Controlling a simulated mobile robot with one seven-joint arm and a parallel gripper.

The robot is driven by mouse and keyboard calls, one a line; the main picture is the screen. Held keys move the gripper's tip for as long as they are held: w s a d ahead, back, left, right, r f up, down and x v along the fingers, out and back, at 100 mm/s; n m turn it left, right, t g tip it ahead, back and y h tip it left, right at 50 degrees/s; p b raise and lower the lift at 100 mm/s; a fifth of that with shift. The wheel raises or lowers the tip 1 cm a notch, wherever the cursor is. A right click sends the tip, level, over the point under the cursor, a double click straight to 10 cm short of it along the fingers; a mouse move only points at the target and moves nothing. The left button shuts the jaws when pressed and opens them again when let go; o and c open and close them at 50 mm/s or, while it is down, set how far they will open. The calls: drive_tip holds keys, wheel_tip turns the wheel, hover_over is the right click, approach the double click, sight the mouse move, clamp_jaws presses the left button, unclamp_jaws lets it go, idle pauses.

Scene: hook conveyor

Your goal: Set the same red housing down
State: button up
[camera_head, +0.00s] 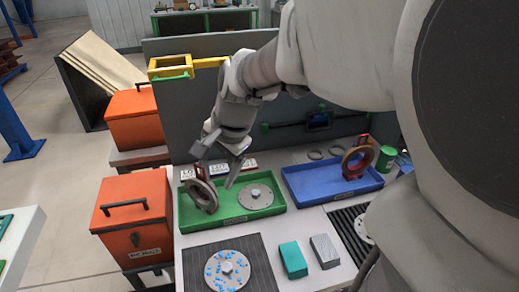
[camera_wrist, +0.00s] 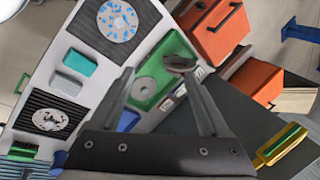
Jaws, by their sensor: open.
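A ring-shaped red housing (camera_head: 204,197) with a greyish face stands tilted at the left end of the green tray (camera_head: 235,217). It also shows in the wrist view (camera_wrist: 180,63), near the tip of the right finger. My gripper (camera_head: 217,168) is open and empty just above this tray, its fingers apart. In the wrist view my gripper (camera_wrist: 159,72) has clear space between its fingers. A flat grey disc (camera_head: 255,196) lies in the same tray. A second red housing (camera_head: 357,162) stands upright in the blue tray (camera_head: 310,193). I cannot tell whether a finger touches the first housing.
A blue-spotted disc (camera_head: 227,271) lies on a dark mat in front. A teal block (camera_head: 293,260) and a grey block (camera_head: 325,251) lie beside it. Orange bins (camera_head: 135,222) stand left of the table. A grey panel (camera_head: 290,95) rises behind the trays.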

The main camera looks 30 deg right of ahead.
drive_tip(key=s+r+n+t+h, duration=0.1)
drive_tip(key=s+r+n, duration=0.3)
drive_tip(key=s+n, duration=0.8)
drive_tip(key=shift+s+d+t+h, duration=0.2)
drive_tip(key=shift+s+t+h, duration=0.25)
drive_tip(key=shift+s, duration=0.65)
